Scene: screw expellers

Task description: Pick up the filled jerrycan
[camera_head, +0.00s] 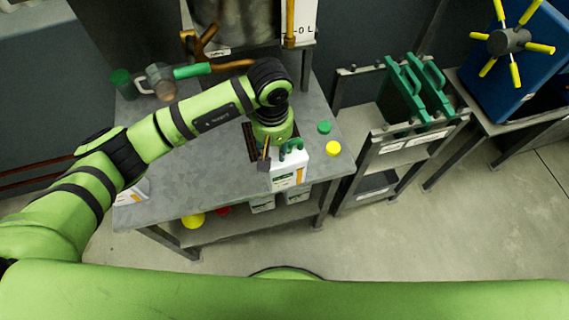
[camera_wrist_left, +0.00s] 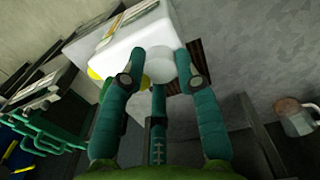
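A white jerrycan (camera_head: 287,178) with a printed label stands near the front right edge of the grey metal table (camera_head: 185,190). My left gripper (camera_head: 280,150) is right above its top. In the left wrist view, the teal fingers (camera_wrist_left: 158,75) are spread over the top of the white jerrycan (camera_wrist_left: 140,38), with a pale rounded part between them. They look open; whether the tips touch it cannot be told. A yellow part shows behind one finger. My right gripper is not in view.
A green cap (camera_head: 324,127) and a yellow cap (camera_head: 333,148) lie right of the jerrycan. White containers sit below the table.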

